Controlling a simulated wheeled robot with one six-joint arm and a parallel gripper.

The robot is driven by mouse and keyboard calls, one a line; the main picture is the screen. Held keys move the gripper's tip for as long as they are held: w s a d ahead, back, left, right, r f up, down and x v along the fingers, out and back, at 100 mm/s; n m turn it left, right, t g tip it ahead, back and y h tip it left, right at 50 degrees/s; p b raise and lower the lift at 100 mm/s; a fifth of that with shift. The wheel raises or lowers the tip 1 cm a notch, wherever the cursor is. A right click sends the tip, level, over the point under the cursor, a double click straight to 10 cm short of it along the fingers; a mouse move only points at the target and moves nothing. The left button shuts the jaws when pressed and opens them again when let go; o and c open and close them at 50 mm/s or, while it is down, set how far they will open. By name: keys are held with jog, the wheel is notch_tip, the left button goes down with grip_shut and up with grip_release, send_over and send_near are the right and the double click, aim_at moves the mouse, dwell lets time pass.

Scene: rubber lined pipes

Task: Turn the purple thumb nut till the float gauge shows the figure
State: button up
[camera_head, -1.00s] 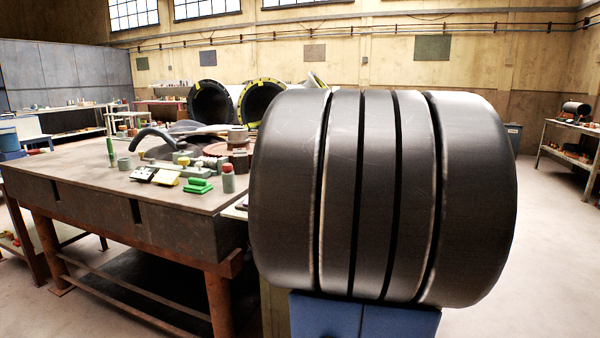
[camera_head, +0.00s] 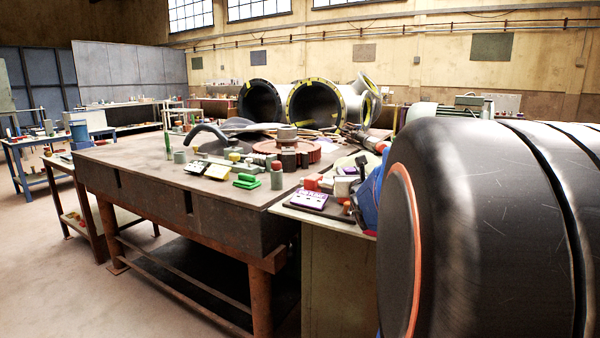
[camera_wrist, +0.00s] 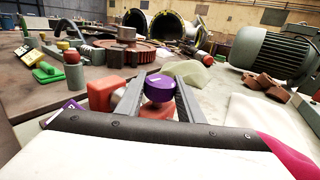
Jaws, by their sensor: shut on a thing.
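In the wrist view, the purple thumb nut (camera_wrist: 160,88) has a small pale mark on its top and sits above a reddish-orange part (camera_wrist: 157,111). My gripper (camera_wrist: 161,90) reaches forward with one grey finger on each side of the nut and is shut on it. A red block (camera_wrist: 106,96) stands just left of the left finger. I cannot pick out the float gauge or read any figure.
In the head view, a large black grooved cylinder (camera_head: 480,220) fills the right. The heavy workbench (camera_head: 130,155) carries a red gear (camera_head: 304,157) and small parts. A grey motor (camera_wrist: 274,54) stands at the right in the wrist view. Open floor (camera_head: 50,270) lies left.

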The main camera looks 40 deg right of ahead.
jog(key=shift+r+h, duration=0.1)
jog(key=shift+h, duration=0.2)
dwell(0.4)
jog(key=o, duration=1.1)
jog(key=shift+c, duration=0.2)
